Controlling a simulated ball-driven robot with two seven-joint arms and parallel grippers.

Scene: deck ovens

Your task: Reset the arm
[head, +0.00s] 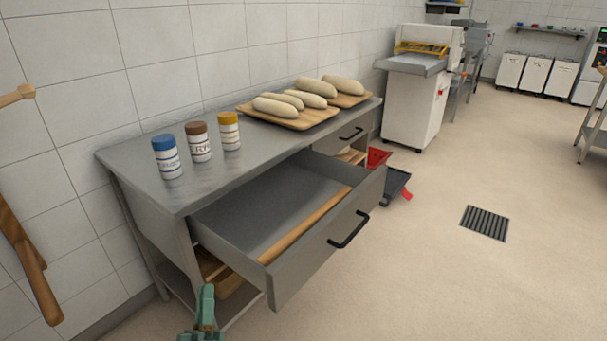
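My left gripper (205,312) shows as green-teal parts at the bottom edge, in front of the steel table's lower shelf. Only a small part is in view, so I cannot tell whether it is open or shut. I see nothing clearly held in it. My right gripper is not in view. The steel table (135,160) has one drawer (325,255) pulled out, with a long thin wooden rod (305,225) lying in it. The drawer front with its black handle stands to the right of my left gripper, apart from it in the picture.
Three jars with blue (166,160), brown (199,145) and yellow (229,132) lids stand on the table. Boards behind carry pale loaves (275,106). Wooden tools (35,280) show at the left wall.

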